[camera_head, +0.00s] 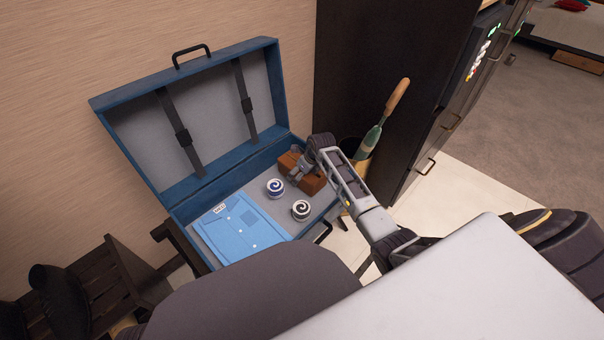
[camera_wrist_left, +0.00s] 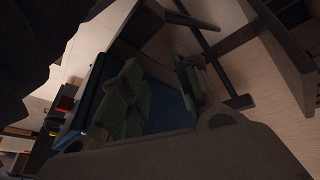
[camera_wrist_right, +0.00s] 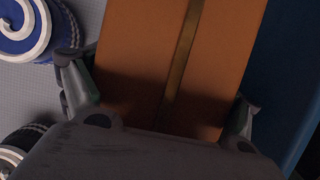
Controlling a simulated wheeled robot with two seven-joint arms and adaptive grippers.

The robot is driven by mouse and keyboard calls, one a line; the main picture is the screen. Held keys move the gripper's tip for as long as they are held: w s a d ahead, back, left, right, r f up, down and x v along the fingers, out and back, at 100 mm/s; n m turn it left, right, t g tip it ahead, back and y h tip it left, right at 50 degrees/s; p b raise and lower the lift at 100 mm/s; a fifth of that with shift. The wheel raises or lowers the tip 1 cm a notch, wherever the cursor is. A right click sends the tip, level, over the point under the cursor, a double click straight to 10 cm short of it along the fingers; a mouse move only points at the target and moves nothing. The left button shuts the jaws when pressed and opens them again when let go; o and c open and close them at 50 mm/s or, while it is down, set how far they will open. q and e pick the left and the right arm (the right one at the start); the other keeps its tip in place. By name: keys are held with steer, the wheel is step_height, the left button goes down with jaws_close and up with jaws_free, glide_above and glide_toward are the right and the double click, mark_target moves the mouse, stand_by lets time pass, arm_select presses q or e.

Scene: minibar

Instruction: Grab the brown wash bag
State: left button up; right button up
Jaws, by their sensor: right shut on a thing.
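The brown wash bag (camera_head: 314,184) lies in the right end of the open blue suitcase (camera_head: 180,210), partly hidden by my right gripper (camera_head: 298,170). In the right wrist view the bag (camera_wrist_right: 225,45) fills the middle, with a darker strip along its length. My right gripper (camera_wrist_right: 158,85) has one finger on each side of the bag and is shut on it. The bag appears to be still down in the suitcase. My left gripper (camera_wrist_left: 158,90) shows only in the left wrist view, dark, with its fingers apart and nothing seen between them.
A blue folded shirt (camera_head: 238,228), a blue-and-white swirl roll (camera_head: 275,188) and a black-and-white one (camera_head: 301,210) lie in the suitcase beside the bag. A dark cabinet (camera_head: 375,60) rises behind.

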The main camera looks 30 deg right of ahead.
arm_select(q)
steer(key=shift+s+a+r, duration=0.15)
steer(key=shift+r, duration=0.35)
arm_select(e)
steer(key=shift+w+r, duration=0.1)
steer(key=shift+r, duration=0.7)
arm_select(q)
step_height(320, 180, up, 4)
steer(key=a+p, duration=0.1)
steer(key=p, duration=0.2)
arm_select(e)
step_height(320, 180, up, 6)
steer(key=shift+f, duration=0.1)
arm_select(q)
steer(key=shift+g+y, duration=0.6)
steer(key=shift+g, duration=0.2)
steer(key=f, duration=0.1)
steer(key=f+p, duration=0.1)
steer(key=a+f+p, duration=0.1)
steer(key=f, duration=0.1)
steer(key=shift+s, duration=0.25)
arm_select(e)
step_height(320, 180, up, 10)
steer(key=shift+r, duration=0.2)
